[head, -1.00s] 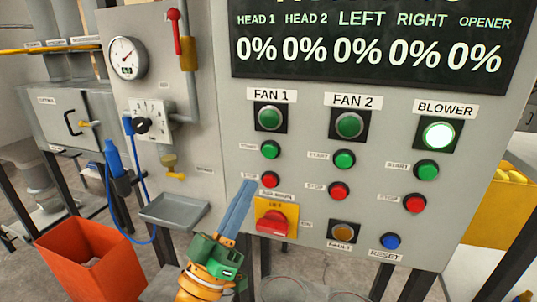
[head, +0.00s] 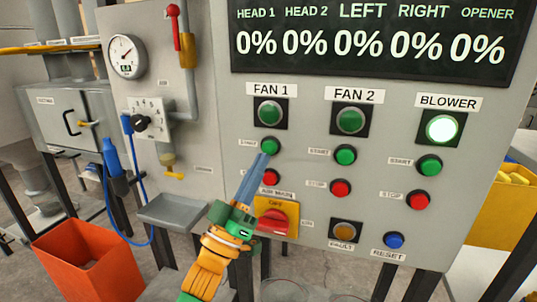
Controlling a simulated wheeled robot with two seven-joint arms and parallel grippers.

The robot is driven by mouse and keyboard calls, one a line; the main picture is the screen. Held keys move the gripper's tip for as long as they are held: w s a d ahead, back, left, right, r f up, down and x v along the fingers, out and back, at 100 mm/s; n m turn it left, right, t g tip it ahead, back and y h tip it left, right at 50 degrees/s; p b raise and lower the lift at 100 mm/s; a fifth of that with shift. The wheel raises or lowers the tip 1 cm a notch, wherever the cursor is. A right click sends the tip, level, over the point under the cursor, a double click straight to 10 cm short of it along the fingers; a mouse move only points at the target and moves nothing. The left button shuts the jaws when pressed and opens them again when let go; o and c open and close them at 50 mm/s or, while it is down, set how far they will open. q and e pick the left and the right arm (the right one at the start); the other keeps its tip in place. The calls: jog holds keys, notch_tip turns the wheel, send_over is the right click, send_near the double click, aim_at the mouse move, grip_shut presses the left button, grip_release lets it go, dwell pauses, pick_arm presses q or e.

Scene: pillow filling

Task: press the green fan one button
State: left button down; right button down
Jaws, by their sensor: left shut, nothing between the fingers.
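The green fan one start button (head: 270,146) sits on the grey control panel (head: 310,200), below the FAN 1 label and its large green lamp (head: 270,112), which looks unlit. My left gripper (head: 262,158) is shut and empty. Its blue fingertips appear at the lower edge of the green button; I cannot tell whether they touch it. The fingers partly cover the red fan one stop button (head: 271,177). My right gripper is not in view.
The red and yellow air main switch (head: 273,219) is close to my gripper. Fan two's green button (head: 346,155) and red button (head: 340,188) are to the right. The blower lamp (head: 442,129) is lit. An orange bin (head: 85,262) stands lower left.

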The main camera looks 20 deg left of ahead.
aim_at(272, 143)
pick_arm(q)
jog(key=shift+w, duration=0.9)
jog(key=shift+w, duration=0.15)
dwell(1.3)
jog(key=shift+w, duration=0.3)
jog(key=shift+w+b, duration=0.45)
dwell(0.6)
jog(key=shift+r, duration=0.1)
jog(key=shift+s+p, duration=0.5)
jog(key=shift+s, duration=0.4)
